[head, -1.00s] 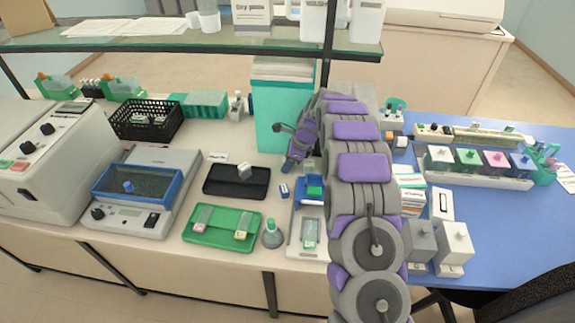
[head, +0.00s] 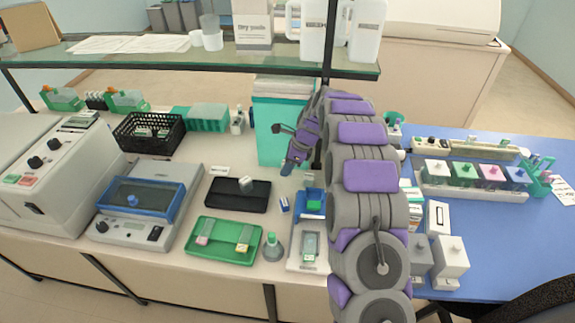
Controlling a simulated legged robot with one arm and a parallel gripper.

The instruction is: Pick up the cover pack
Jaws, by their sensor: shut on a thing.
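My gripper (head: 287,158) hangs in front of the teal box, above the bench and behind the blue-topped device. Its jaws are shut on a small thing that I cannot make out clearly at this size. I cannot tell from the picture whether it is the cover pack. A small blue and white pack (head: 285,204) lies on the bench below my gripper, apart from it, between the black tray (head: 224,201) and the blue-topped device (head: 308,231). My own arm hides part of the bench to the right of the gripper.
A glass shelf (head: 130,47) spans above the bench. The teal box (head: 267,140) stands close behind my gripper. A green tray (head: 195,251) with slides and a small flask (head: 272,247) are at the front. Staining jars (head: 463,176) stand on the blue mat to the right.

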